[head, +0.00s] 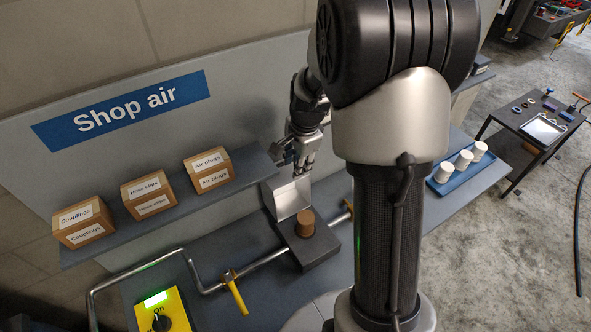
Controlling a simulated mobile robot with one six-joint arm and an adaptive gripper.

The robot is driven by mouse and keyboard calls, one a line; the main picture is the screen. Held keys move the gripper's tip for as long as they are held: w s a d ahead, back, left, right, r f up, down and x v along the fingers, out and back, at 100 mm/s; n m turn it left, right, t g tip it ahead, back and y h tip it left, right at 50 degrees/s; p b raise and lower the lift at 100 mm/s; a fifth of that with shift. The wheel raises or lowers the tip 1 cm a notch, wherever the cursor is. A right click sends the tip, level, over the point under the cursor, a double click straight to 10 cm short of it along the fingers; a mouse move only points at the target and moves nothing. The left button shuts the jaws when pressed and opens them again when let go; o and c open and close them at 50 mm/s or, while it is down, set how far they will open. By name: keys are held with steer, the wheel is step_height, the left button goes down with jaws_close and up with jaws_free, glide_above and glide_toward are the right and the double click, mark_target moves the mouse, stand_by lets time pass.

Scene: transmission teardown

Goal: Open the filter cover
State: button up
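The filter housing (322,250) is a dark block on the air pipe, on the grey bench. A brown cylindrical filter (305,224) stands exposed in its top. The filter cover (288,200) is a light metal flap that stands raised at the housing's back edge, behind the filter. My gripper (302,166) is just above the cover's upper right edge, pointing down. The fingertips are small here, and I cannot tell whether they touch the cover or how far apart they are.
Boxes of couplings (84,222), hose clips (148,193) and air plugs (207,170) stand on the shelf at left. A yellow-handled valve (237,292) sits on the pipe, near a yellow box (160,312). White cups (463,160) stand in a blue tray (441,185) at right.

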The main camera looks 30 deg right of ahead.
step_height(320, 180, up, 7)
steer(key=s, duration=0.1)
steer(key=shift+s+f, duration=0.2)
stand_by(0.4)
